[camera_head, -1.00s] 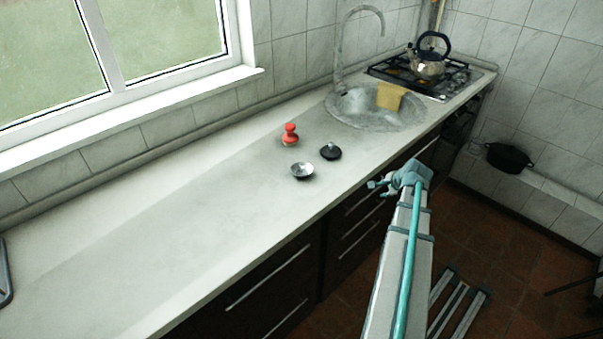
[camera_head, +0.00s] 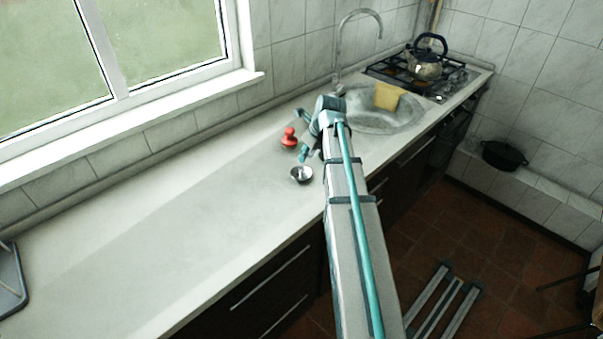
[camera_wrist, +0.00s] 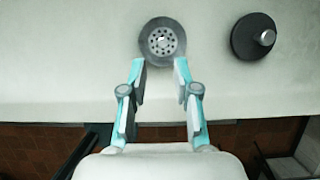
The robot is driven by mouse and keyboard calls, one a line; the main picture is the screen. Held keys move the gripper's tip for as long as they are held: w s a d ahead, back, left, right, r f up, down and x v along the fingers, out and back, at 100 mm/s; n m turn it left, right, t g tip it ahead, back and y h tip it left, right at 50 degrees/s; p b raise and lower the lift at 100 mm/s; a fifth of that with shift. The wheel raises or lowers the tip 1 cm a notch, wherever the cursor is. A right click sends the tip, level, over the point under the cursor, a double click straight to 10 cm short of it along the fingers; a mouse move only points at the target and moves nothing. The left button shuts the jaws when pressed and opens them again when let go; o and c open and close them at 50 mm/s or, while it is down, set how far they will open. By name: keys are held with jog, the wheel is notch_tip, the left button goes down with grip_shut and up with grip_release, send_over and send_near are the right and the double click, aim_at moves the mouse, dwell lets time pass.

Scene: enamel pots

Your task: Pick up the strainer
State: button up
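The strainer, a small round grey metal cup with holes, sits on the counter; it is in the head view (camera_head: 301,175) and at the top middle of the wrist view (camera_wrist: 162,41). My gripper (camera_wrist: 161,68) is open and empty, its two teal-tipped fingers apart. In the wrist view the fingertips overlap the strainer's lower left and right edges; I cannot tell whether they touch it. In the head view my gripper (camera_head: 303,156) is right by the strainer, partly hidden by my wrist.
A black disc with a metal knob (camera_wrist: 254,37) lies right of the strainer in the wrist view; my arm hides it in the head view. A red knobbed object (camera_head: 289,138) stands nearby. The sink (camera_head: 385,118) is beyond. The counter (camera_head: 170,215) to the left is clear.

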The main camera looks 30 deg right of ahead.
aim_at(301, 169)
jog(key=x, duration=0.4)
jog(key=shift+w+f+p, duration=0.1)
jog(key=shift+f+p, duration=0.15)
jog(key=shift+p, duration=0.15)
jog(key=shift+d+p+x, duration=0.2)
jog(key=shift+p+x, duration=0.95)
jog(key=shift+x, duration=1.5)
jog(key=shift+f, duration=0.1)
grip_shut()
